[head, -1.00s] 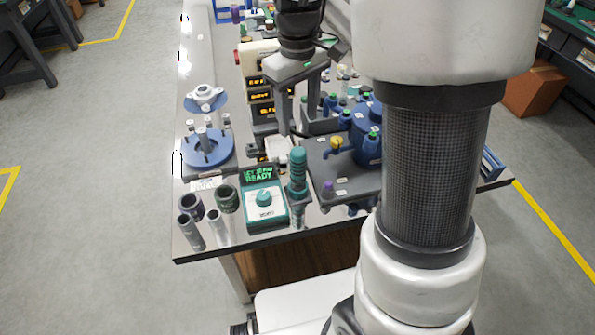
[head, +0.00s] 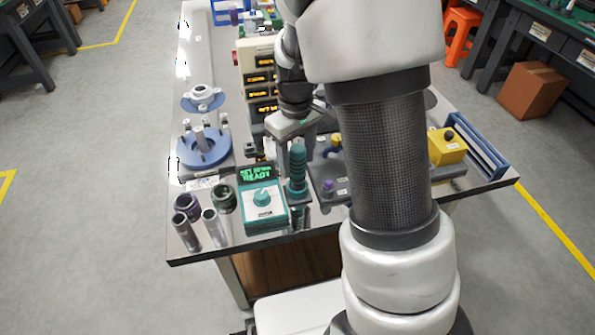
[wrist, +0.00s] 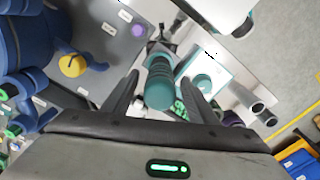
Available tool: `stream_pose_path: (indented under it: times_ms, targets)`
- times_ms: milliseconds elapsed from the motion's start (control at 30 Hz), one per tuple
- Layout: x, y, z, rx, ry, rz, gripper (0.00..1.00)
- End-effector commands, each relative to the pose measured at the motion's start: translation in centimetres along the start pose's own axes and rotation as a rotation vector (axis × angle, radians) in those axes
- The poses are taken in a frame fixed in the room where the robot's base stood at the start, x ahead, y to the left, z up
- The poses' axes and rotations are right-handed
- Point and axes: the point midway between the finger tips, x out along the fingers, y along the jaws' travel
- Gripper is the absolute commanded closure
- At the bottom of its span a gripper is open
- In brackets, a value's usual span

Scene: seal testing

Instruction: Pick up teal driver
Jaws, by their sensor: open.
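The teal driver (head: 298,168) stands upright near the front edge of the bench, with a ribbed teal handle and its lower end in a dark stand. In the wrist view its handle (wrist: 160,84) lies between the two dark fingers of my gripper (wrist: 165,88), seen from above, with gaps on both sides. In the head view my gripper (head: 284,150) is just behind and above the driver, pointing down, partly hidden by my arm. The jaws are open and empty. I cannot tell how far the fingertips are from the handle in height.
A teal control box (head: 262,200) with a green display stands close left of the driver. Metal tubes and dark rings (head: 212,222) are farther left. A grey plate with a purple knob (head: 328,186) is close right. A yellow box (head: 446,146) sits farther right.

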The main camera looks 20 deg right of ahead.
Motion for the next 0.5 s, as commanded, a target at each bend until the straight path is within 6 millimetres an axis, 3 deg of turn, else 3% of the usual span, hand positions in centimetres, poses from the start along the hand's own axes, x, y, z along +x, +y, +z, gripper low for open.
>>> stream_pose_path:
  times_ms: [233, 500]
  targets:
    - [0.14, 0.00, -0.01, 0.000, 0.000, 0.000, 0.47]
    - [0.12, 0.00, -0.01, 0.000, 0.000, 0.000, 0.93]
